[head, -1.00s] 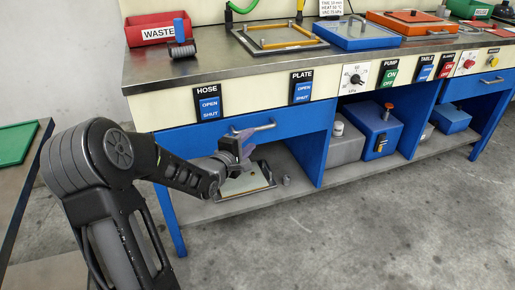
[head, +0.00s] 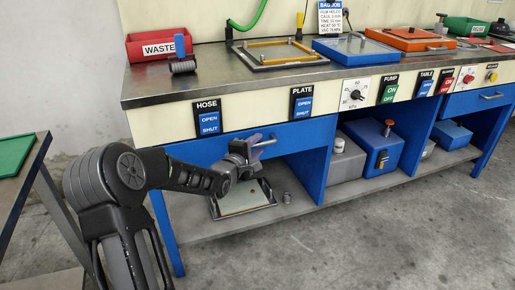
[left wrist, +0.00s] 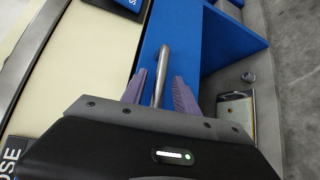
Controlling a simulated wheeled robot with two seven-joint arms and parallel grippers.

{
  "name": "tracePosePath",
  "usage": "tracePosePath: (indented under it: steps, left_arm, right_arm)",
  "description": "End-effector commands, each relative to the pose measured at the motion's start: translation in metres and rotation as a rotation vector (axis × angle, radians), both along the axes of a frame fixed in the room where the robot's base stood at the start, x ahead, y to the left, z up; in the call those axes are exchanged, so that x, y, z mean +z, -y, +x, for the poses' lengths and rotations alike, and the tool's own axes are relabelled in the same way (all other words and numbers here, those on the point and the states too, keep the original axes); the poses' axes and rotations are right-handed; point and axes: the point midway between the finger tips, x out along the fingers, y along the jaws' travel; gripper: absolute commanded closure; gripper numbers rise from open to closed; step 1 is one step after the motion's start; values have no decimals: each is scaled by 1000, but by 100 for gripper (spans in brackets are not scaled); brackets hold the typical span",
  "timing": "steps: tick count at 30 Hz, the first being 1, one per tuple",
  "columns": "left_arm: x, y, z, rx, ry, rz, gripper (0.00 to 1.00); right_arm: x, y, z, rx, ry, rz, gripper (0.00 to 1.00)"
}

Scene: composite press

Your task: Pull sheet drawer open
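The blue sheet drawer (head: 215,146) is under the bench top, below the HOSE and PLATE panels, and looks shut. Its silver bar handle (head: 264,144) is partly hidden behind my left gripper (head: 250,146) in the head view. In the left wrist view the handle (left wrist: 164,62) runs between the two purple fingers of my left gripper (left wrist: 159,92). Those fingers are open, with a gap showing on each side of the bar. My right gripper is in neither view.
A lower shelf (head: 300,207) under the drawer holds a framed plate (head: 243,198) and a small metal cylinder (head: 287,198). A blue pump box (head: 372,150) stands further right. A side table with a green tray (head: 14,155) is at the left. The floor in front is clear.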

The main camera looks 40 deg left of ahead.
Motion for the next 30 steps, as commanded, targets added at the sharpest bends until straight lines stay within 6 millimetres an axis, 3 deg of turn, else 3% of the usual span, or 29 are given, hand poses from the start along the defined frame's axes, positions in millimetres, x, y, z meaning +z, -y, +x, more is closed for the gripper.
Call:
tracePosePath:
  steps: [11, 24, 30]
  left_arm:
    - [-1, -2, 9, 0, 0, 0, 64]
    - [-1, -2, 9, 0, 0, 0, 99]
    - [-1, -2, 8, 0, 0, 0, 100]
  right_arm:
    - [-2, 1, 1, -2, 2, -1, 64]
    - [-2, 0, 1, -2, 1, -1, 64]
    - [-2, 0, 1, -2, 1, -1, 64]
